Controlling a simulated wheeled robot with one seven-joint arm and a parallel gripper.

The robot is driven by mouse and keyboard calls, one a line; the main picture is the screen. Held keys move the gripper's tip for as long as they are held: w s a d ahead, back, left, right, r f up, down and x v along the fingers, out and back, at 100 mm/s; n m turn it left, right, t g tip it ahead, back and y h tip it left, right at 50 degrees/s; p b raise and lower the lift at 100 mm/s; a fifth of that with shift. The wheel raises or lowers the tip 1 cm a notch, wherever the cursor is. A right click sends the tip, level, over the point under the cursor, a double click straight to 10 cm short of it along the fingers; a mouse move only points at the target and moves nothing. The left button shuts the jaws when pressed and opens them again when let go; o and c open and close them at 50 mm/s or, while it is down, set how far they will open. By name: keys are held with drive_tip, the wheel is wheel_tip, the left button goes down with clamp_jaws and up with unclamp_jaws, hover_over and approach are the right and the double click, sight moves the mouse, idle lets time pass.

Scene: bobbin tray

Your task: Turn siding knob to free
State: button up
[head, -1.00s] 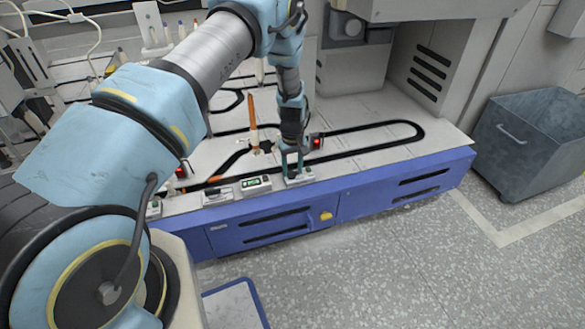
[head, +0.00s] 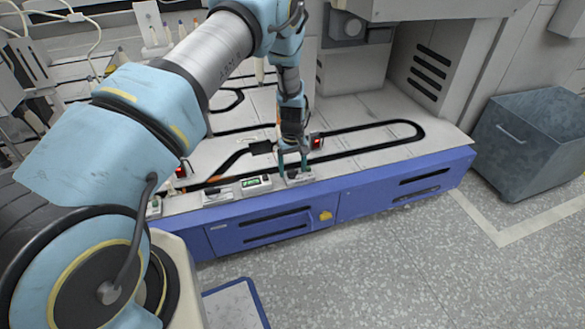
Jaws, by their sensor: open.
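My gripper (head: 293,167) points down at the front edge of the white worktop, fingers apart, over a small light control box (head: 299,181). The siding knob seems to be on this box, but the fingers cover it. I cannot tell its setting or whether the fingers touch it. A black track loop (head: 405,128) runs along the worktop behind the gripper, with a branch on the left leading to a dark square plate (head: 261,147).
A small box with a green display (head: 256,184) sits just left of the gripper. Red-lit dark units stand at right (head: 316,141) and left (head: 181,172) of the track. A grey bin (head: 535,140) stands on the floor at right.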

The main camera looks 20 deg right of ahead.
sight(293, 171)
wheel_tip(293, 171, up, 11)
drive_tip(key=p, duration=0.1)
drive_tip(key=shift+f, duration=0.15)
idle(0.5)
drive_tip(key=w+a+r, duration=0.2)
drive_tip(key=a+r, duration=1.2)
drive_tip(key=a, duration=0.4)
drive_tip(key=s+a+r+t+p, duration=0.1)
drive_tip(key=s+a+r, duration=0.5)
drive_tip(key=a, duration=0.4)
drive_tip(key=s+a+r+t, duration=0.1)
drive_tip(key=s+a+r, duration=0.3)
drive_tip(key=s+a, duration=0.45)
wheel_tip(293, 171, up, 23)
drive_tip(key=p, duration=2.3)
drive_tip(key=shift+w+a, duration=0.3)
drive_tip(key=shift+w, duration=0.15)
